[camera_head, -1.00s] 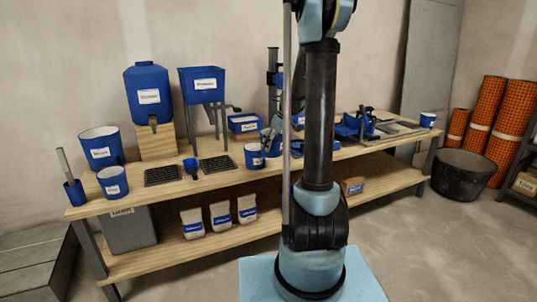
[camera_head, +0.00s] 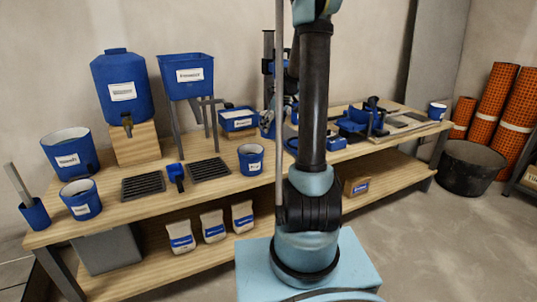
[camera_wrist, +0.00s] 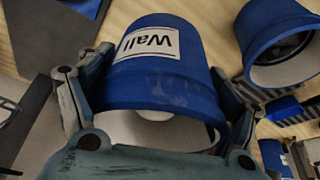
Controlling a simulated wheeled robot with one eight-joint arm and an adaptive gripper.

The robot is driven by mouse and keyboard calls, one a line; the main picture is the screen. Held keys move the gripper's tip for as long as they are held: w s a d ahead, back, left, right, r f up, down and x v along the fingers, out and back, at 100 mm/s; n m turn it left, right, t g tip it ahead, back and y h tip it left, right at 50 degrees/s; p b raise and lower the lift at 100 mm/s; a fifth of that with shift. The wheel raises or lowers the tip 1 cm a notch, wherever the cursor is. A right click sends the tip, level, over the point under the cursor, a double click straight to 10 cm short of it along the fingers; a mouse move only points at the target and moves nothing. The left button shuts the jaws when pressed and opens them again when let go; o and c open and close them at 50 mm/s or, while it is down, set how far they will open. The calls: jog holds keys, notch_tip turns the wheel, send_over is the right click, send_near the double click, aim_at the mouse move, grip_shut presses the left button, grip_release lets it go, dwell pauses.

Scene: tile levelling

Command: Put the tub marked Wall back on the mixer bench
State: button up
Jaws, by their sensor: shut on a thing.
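The blue tub marked Wall (camera_wrist: 150,80) fills the middle of the wrist view, its pale opening towards me and its label upside down in the picture. My gripper (camera_wrist: 162,75) is shut on its sides, one finger on each side. Wood of the mixer bench (camera_head: 110,213) shows behind it; I cannot tell whether the tub touches it. In the head view my arm hides most of the gripper, and I cannot make out the held tub for sure. A blue tub (camera_head: 250,160) with an unreadable label stands on the bench left of my arm.
Another blue tub (camera_wrist: 275,45) is close to the held one in the wrist view. Two black grates (camera_head: 143,187) (camera_head: 209,169), a water container (camera_head: 121,88), a hopper (camera_head: 187,78) and more tubs (camera_head: 69,152) (camera_head: 81,199) occupy the bench's left half. Tools lie behind my arm.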

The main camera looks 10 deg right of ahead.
jog(key=shift+a+f, duration=0.1)
jog(key=shift+f, duration=5.35)
jog(key=o, duration=2)
